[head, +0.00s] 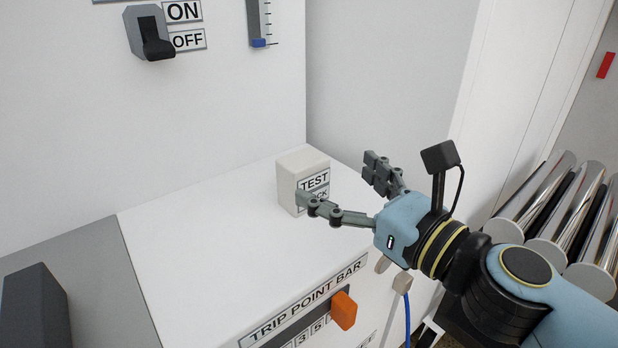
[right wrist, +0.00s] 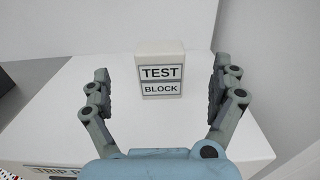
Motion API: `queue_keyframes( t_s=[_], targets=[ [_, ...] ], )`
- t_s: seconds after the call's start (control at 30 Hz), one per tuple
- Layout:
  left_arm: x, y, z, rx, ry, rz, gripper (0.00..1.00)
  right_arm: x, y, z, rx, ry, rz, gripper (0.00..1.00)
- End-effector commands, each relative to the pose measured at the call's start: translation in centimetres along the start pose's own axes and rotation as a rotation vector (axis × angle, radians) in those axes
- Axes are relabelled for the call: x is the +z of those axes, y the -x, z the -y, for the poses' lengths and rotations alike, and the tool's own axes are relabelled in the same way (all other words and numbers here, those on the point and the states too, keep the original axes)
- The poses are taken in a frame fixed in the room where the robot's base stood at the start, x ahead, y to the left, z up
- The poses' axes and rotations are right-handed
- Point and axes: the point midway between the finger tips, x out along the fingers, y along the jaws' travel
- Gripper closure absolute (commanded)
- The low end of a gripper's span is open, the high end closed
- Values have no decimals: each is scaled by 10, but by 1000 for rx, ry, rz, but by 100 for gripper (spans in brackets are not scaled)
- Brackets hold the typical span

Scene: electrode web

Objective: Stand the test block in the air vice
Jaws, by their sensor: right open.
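The test block (head: 290,183) is a small cream-white box with a TEST BLOCK label, standing upright on a white cabinet top. In the right wrist view the test block (right wrist: 161,73) is centred ahead, between the lines of the two fingers. My right gripper (head: 340,180) is open and empty, with one finger in front of the block's label in the head view. In the right wrist view the right gripper's fingers (right wrist: 160,90) are spread wide, with gaps on both sides of the block. My left gripper is not in view. I cannot make out an air vice.
The white cabinet top (head: 200,225) is clear around the block. Its front has a TRIP POINT BAR scale with an orange slider (head: 343,311). An ON/OFF switch (head: 150,35) and a blue slider (head: 258,43) are on the upright panel. Shiny rollers (head: 535,195) lie at right. A dark block (head: 35,310) stands at lower left.

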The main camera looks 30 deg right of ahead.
Motion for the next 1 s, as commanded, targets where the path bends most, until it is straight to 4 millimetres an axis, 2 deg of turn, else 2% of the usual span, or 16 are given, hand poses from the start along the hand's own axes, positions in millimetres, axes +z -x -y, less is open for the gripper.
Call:
queue_keyframes(
  t_s=[0.03,0.1,0.33,0.6,0.87,0.9,1.0],
  targets=[
    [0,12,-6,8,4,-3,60,10,-10,0,-1,-2,7,6],
    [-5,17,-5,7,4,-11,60,8,-21,0,-1,1,7,6],
    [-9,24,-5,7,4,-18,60,4,-41,0,1,1,3,6],
    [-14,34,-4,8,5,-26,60,1,-81,0,2,2,3,6],
    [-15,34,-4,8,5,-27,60,-1,-85,0,3,3,1,6],
    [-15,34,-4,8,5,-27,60,-1,-85,0,3,3,1,7],
    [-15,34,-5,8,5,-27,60,-1,-85,0,3,3,1,20]
  ],
)
